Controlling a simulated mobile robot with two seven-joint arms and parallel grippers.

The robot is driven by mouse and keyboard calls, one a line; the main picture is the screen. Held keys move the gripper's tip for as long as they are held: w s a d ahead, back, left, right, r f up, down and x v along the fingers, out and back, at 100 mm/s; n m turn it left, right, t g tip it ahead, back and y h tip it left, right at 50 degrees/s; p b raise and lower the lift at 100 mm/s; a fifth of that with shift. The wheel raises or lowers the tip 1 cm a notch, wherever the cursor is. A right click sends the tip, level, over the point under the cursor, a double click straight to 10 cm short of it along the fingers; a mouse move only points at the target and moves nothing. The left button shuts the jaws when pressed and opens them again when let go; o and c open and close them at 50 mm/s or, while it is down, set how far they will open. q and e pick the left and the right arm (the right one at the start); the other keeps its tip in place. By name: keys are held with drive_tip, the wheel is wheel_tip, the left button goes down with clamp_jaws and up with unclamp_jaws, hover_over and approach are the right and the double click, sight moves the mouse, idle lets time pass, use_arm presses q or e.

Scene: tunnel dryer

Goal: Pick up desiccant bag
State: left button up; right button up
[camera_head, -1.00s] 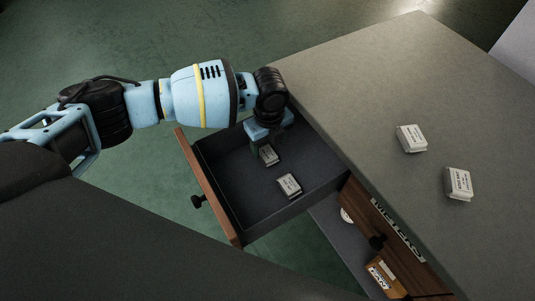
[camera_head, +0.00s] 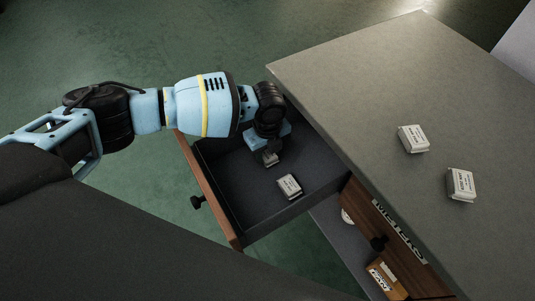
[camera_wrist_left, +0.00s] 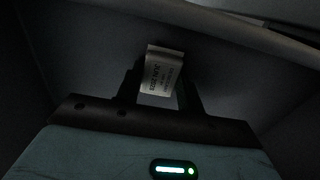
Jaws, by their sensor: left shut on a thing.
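My left gripper (camera_head: 268,150) reaches down into the open drawer (camera_head: 238,211) from above. It is shut on a small white desiccant bag (camera_head: 270,159). In the left wrist view the bag (camera_wrist_left: 162,74), with printed text, sits between the two dark fingers of the gripper (camera_wrist_left: 161,88). A second bag (camera_head: 289,185) lies on the drawer floor nearer its front right. Two more bags lie on the grey top, one (camera_head: 413,139) farther back and one (camera_head: 461,184) nearer. My right gripper is not in view.
The drawer's wooden front with a dark knob (camera_head: 198,202) faces left. Much of the grey top (camera_head: 350,90) is clear.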

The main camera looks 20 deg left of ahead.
sight(267, 154)
use_arm(q)
wheel_tip(267, 154, up, 18)
drive_tip(key=p, duration=0.3)
drive_tip(key=s+a+r+n, duration=0.3)
drive_tip(key=s+n, duration=0.1)
drive_tip(key=n, duration=0.8)
drive_tip(key=s+a+r+n, duration=0.2)
drive_tip(key=s+r+n, duration=0.2)
drive_tip(key=n, duration=0.9)
drive_tip(key=shift+s+a+n, duration=0.3)
drive_tip(key=shift+s+a, duration=0.1)
drive_tip(key=shift+s, duration=0.05)
drive_tip(key=shift+d, duration=0.1)
